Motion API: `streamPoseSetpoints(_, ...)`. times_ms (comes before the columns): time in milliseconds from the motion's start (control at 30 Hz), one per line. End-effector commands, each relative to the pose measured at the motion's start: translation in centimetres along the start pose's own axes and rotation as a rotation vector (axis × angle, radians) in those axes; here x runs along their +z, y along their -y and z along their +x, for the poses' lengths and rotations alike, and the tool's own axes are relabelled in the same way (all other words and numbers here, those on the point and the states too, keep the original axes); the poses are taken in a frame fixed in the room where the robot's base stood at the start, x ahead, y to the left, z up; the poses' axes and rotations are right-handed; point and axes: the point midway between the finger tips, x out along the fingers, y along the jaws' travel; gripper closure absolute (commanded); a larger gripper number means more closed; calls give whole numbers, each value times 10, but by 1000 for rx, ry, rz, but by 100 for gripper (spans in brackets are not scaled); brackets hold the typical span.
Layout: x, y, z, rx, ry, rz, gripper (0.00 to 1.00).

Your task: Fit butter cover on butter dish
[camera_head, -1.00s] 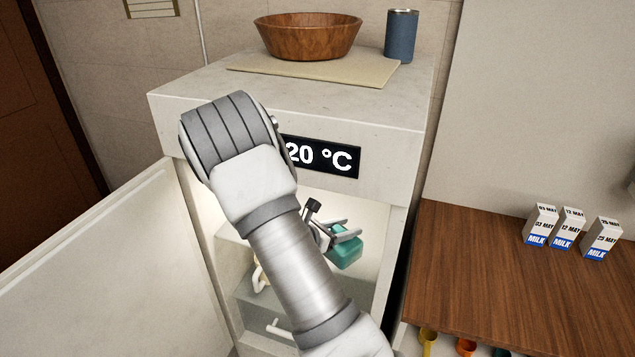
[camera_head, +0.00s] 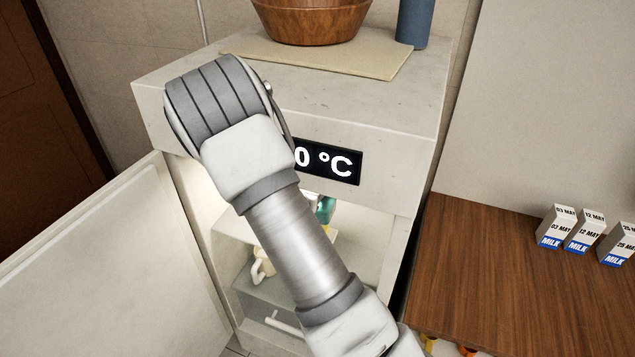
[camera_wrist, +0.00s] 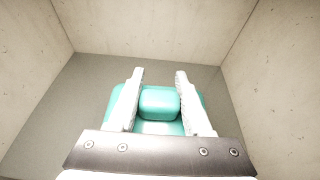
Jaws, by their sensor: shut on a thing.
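The teal butter cover (camera_wrist: 160,102) is between the two white fingers of my gripper (camera_wrist: 160,74) in the wrist view. The fingers are shut on its raised middle part. A wider teal part shows outside both fingers; I cannot tell whether this is the cover's own body or the dish under it. In the head view only a small teal piece (camera_head: 326,209) shows inside the open fridge, behind my arm. A small yellow patch (camera_head: 328,231) shows below it. The butter dish is not clearly seen, and my arm hides most of the fridge inside.
The fridge (camera_head: 390,165) stands open with its door (camera_head: 95,265) swung left. Its pale walls are close on both sides in the wrist view. A cream jug-like thing (camera_head: 262,266) is on a lower shelf. Milk cartons (camera_head: 584,231) stand on the wooden counter (camera_head: 480,270) at right.

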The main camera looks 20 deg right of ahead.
Motion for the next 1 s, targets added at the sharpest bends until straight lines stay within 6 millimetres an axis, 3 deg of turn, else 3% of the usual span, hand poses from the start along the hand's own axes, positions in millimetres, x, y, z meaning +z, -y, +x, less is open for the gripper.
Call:
streamPoseSetpoints(567,-2,0,-2,1,2,2,100)
streamPoseSetpoints(1000,-37,0,11,0,3,0,100)
